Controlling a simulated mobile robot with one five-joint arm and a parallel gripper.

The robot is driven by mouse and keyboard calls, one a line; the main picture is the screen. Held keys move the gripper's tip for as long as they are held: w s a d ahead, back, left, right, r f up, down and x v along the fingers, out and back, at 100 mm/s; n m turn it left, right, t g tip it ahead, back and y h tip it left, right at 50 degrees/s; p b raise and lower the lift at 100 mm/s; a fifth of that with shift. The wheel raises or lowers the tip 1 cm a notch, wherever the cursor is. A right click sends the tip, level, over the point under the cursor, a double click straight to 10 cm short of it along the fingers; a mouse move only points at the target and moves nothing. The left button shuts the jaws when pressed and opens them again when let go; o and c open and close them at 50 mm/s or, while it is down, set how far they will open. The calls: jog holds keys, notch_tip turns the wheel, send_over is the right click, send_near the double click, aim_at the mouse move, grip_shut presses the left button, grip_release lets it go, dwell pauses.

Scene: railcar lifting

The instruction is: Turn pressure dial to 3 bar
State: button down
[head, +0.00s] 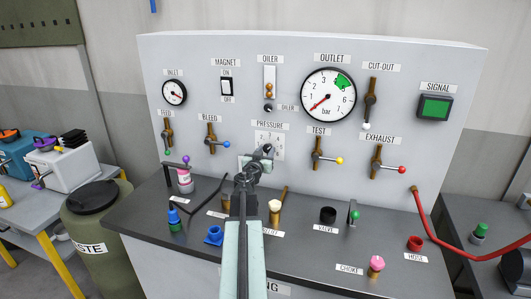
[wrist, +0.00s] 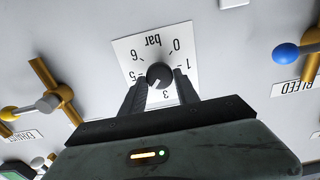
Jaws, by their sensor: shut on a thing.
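The pressure dial is a dark round knob (wrist: 159,73) on a white scale plate (wrist: 128,47) marked in bar, upside down in the wrist view. My gripper (wrist: 161,80) has its two dark fingers on either side of the knob, shut on it. A pale mark on the knob points down and left in the wrist view, between the 3 and the 5. The left finger covers part of the scale there. In the head view the scale plate (head: 277,141) is partly hidden behind my gripper (head: 260,158).
The outlet gauge (head: 328,95) has its red needle at the low end, lower left. Valve handles for bleed (head: 211,138), test (head: 318,152) and exhaust (head: 377,160) flank the dial. Below, the desk holds a white-topped lever (head: 275,206) and a blue knob (head: 214,235).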

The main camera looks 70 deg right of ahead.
jog(key=shift+d+r+n, duration=0.15)
jog(key=shift+d+n, duration=0.05)
jog(key=shift+n, duration=0.2)
jog(key=n, duration=0.2)
jog(key=shift+w+n, duration=0.1)
jog(key=shift+n, duration=0.3)
jog(key=n, duration=0.5)
dwell(0.3)
jog(key=c, duration=0.9)
grip_release()
jog(key=shift+d, duration=0.15)
